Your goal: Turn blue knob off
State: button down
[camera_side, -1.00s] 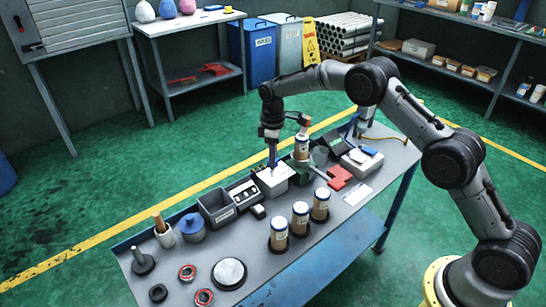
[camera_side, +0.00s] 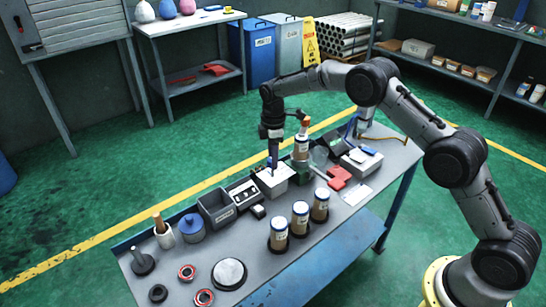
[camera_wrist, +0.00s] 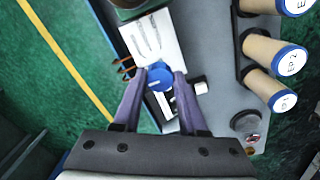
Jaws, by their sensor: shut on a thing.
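The blue knob (camera_wrist: 158,78) sits on top of a white box in the wrist view, with a small pale mark on it. The white box (camera_wrist: 138,38) has dark lines on its top and stands on the bench; it also shows in the side view (camera_side: 273,182). My gripper (camera_wrist: 159,77) points down over the box, with its two purple-grey fingers shut on the blue knob, one on each side.
Three cylinders with blue-and-white lids (camera_side: 300,216) stand in front of the box. A grey bin (camera_side: 217,208) and a dark panel box (camera_side: 244,193) are to its left. An orange-topped cylinder (camera_side: 301,147) stands close behind right. The front left of the bench holds a round disc (camera_side: 229,274).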

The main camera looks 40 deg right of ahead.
jog(key=shift+r, duration=0.1)
jog(key=shift+c, duration=2.2)
grip_release()
notch_tip(320, 180, up, 14)
jog(key=shift+s, duration=0.15)
jog(key=shift+a, duration=0.1)
